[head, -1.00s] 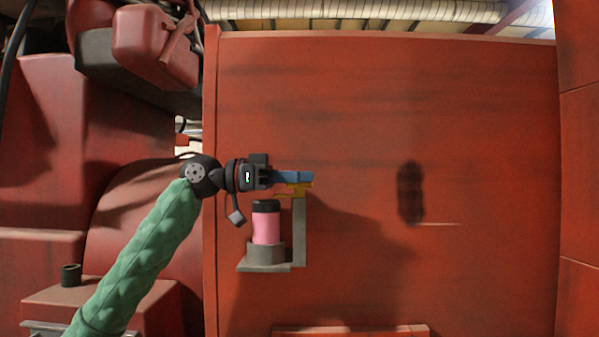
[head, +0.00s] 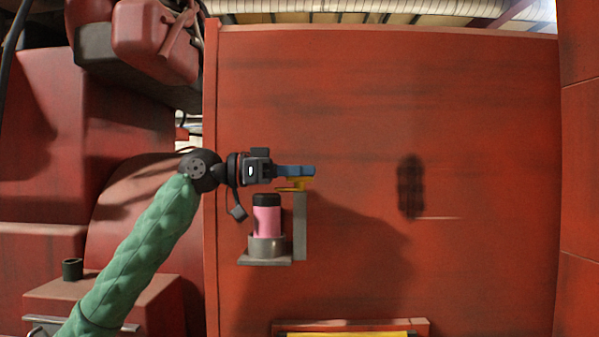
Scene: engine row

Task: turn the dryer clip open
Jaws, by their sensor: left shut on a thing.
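The dryer is a pink cylinder (head: 267,222) with a black top, standing upright in a grey cup on a grey bracket (head: 300,228) on the red wall. The yellow clip (head: 292,185) sits at the top of the bracket, above and to the right of the black cap. My left gripper (head: 300,171) comes in from the left, its blue fingers level and right at the clip. It is shut on the clip, whose upper part the fingers hide. My right gripper is not in view.
A red ledge (head: 420,325) with a yellow strip (head: 345,334) shows at the bottom. Red machinery and a small dark cup (head: 72,269) stand at the left.

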